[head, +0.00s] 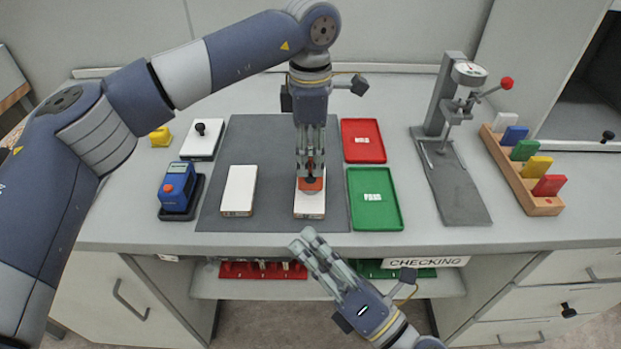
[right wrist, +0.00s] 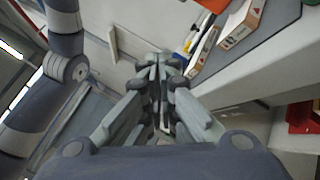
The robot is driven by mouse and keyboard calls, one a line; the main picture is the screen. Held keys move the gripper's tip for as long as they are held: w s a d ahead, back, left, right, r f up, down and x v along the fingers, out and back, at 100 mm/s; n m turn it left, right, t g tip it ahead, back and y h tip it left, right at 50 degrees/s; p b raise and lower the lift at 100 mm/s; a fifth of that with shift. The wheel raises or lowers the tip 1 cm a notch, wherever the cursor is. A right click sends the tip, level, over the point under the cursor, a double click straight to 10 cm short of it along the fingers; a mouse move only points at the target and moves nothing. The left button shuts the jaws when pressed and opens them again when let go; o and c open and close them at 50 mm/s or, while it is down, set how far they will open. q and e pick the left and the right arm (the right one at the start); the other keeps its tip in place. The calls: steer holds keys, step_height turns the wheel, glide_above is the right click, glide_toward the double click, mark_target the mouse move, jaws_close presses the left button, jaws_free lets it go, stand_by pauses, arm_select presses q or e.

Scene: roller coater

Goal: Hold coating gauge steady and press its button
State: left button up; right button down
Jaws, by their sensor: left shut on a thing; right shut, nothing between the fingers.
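A small orange-red device (head: 311,185), which looks to be the coating gauge, stands on a white panel (head: 309,208) on the grey mat. My left gripper (head: 310,170) reaches down from above and is shut on it. The fingers hide its upper part, and I cannot make out its button. My right gripper (head: 304,244) is shut and empty, just off the front edge of the bench, below and in front of the panel. Its closed fingertips also show in the right wrist view (right wrist: 160,66).
A second white panel (head: 239,190) lies left on the mat (head: 270,145). A blue device with a screen (head: 178,185) sits in a dark cradle further left. Red (head: 362,125) and green (head: 396,210) trays lie right of the mat. A lever-arm stand (head: 443,110) is beyond them.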

mark_target(311, 179)
steer(key=shift+r, duration=0.3)
steer(key=shift+w+f, duration=0.1)
steer(key=shift+w, duration=4.35)
steer(key=shift+w, duration=0.15)
steer(key=shift+w, duration=0.15)
arm_select(q)
steer(key=shift+s+r, duration=0.1)
steer(key=shift+s, duration=0.1)
arm_select(e)
steer(key=shift+w, duration=0.1)
